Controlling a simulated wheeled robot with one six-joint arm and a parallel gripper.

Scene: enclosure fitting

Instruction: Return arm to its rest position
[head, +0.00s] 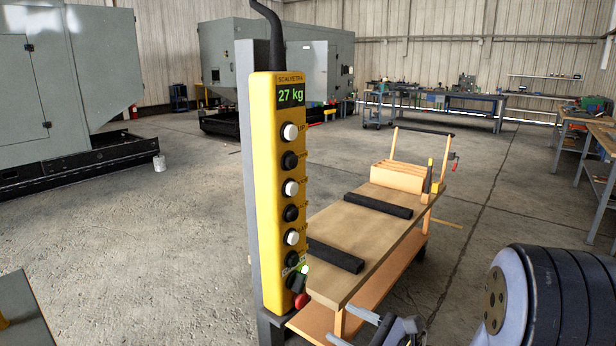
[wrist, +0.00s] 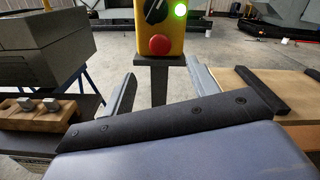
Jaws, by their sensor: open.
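My gripper (head: 378,328) shows at the bottom of the head view, partly cut off, beside the lower end of the yellow pendant (head: 277,190). In the wrist view my gripper (wrist: 160,75) has its two grey fingers spread apart with nothing between them. The pendant's red button (wrist: 161,45), black rotary knob (wrist: 156,11) and lit green lamp (wrist: 180,10) are straight ahead of the fingers. The fingers look apart from the pendant. Its display (head: 290,95) reads 27 kg. Part of my arm fills the lower right of the head view.
A wooden-topped cart (head: 365,235) with two black bars and a wooden block (head: 398,177) stands behind the pendant. In the wrist view, a grey box (wrist: 45,52) and a wooden holder with bolts (wrist: 38,116) are at left. Open concrete floor (head: 180,230) lies left of the pendant.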

